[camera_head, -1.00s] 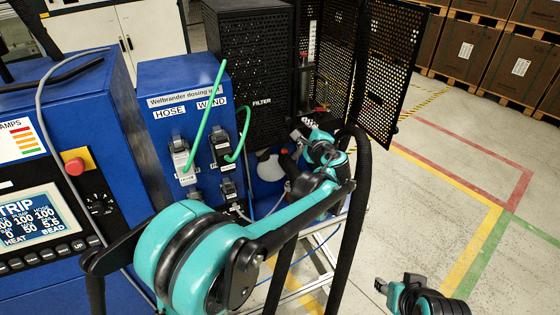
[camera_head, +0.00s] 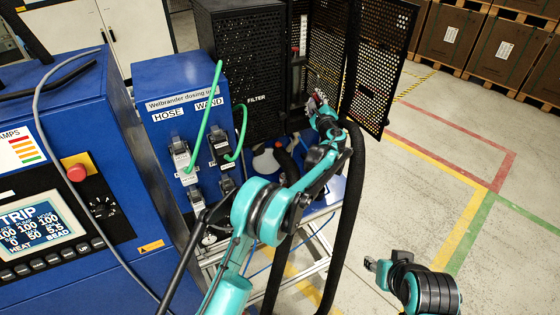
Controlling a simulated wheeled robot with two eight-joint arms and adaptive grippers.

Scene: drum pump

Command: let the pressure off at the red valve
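My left arm reaches in to the open mesh cage beside the black filter housing (camera_head: 240,60).
The blue dosing unit (camera_head: 180,75) with green hoses (camera_head: 203,125) stands at left, next to a control panel with a TRIP screen (camera_head: 38,228). A thick black hose (camera_head: 346,215) runs down just right of my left arm. The mesh door (camera_head: 385,65) stands open. Floor at right is clear.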

